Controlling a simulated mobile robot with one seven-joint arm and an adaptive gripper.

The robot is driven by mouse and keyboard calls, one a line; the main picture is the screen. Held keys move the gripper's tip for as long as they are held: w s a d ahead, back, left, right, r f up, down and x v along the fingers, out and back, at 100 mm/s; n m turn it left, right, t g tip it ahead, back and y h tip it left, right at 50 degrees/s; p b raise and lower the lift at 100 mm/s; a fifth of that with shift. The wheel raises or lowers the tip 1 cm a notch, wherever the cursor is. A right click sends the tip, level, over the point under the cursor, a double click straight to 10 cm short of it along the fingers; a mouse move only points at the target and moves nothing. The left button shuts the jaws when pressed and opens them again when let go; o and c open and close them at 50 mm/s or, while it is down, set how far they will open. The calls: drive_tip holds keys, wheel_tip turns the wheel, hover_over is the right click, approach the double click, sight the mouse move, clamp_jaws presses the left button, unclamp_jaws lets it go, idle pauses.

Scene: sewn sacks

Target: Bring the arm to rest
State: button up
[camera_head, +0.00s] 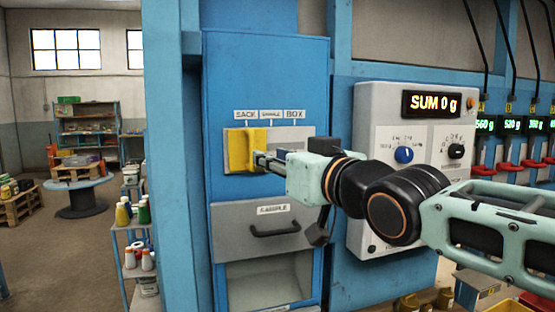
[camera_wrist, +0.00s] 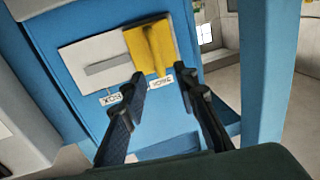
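A yellow handle (camera_head: 241,151) sits at the left, SACK-labelled end of a grey slotted plate (camera_head: 290,133) on a blue cabinet. The wrist view shows the handle (camera_wrist: 151,45) and the plate (camera_wrist: 92,60) turned over, with the handle at the plate's right end. My gripper (camera_head: 261,160) is in front of the handle, its fingertips close to the handle's right side in the head view. In the wrist view my gripper (camera_wrist: 162,80) is open, its two dark fingers well apart with nothing held between them. Whether a fingertip touches the handle cannot be told.
Below the plate is a grey SAMPLE drawer (camera_head: 262,231) with a dark pull. A control box (camera_head: 405,190) with knobs and a "SUM 0 g" display stands right, behind my arm. Small bottles (camera_head: 143,212) stand on a rack left. Open floor (camera_head: 50,265) lies farther left.

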drive_tip(key=shift+s+d, duration=0.2)
drive_tip(key=shift+s, duration=0.3)
drive_tip(key=s+d+f+m+g+h+p, duration=0.2)
drive_tip(key=s+d+f+g+h+p, duration=0.2)
drive_tip(key=s+f, duration=0.6)
drive_tip(key=s+d+f+m+g+h+p, duration=0.3)
drive_tip(key=s+d+f+g, duration=0.3)
drive_tip(key=s+f, duration=0.4)
wheel_tip(320, 180, down, 2)
drive_tip(key=shift+d+f+h+p, duration=0.15)
drive_tip(key=shift+d+h+p, duration=0.45)
drive_tip(key=shift+d+p, duration=0.2)
drive_tip(key=shift+w, duration=0.1)
idle(0.7)
